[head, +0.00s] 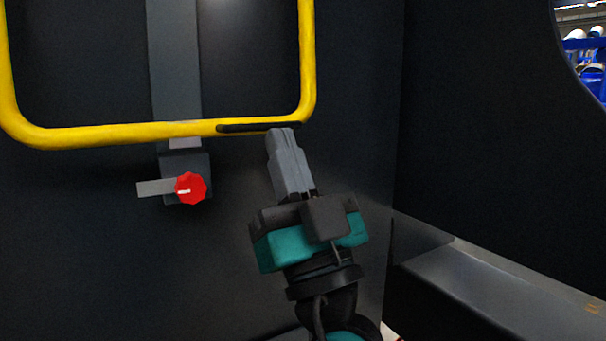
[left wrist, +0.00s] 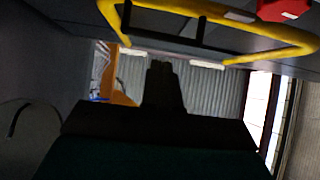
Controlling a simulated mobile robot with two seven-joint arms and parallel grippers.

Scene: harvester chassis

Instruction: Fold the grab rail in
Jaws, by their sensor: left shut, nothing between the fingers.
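The yellow grab rail (head: 90,136) is a rounded loop in front of the dark wall in the head view, with a black grip strip (head: 240,128) on its lower bar. My left gripper (head: 281,131) is shut and empty, its fingertips at the right end of that strip. Whether they touch the rail I cannot tell. In the left wrist view the rail (left wrist: 240,59) runs across the top, beyond the dark gripper fingers (left wrist: 160,68). My right gripper is not in view.
A red knob (head: 190,188) with a grey lever (head: 154,188) sits on a bracket below the rail. A grey vertical post (head: 174,60) stands behind the rail. A dark side wall (head: 480,120) and a grey ledge (head: 500,290) bound the right.

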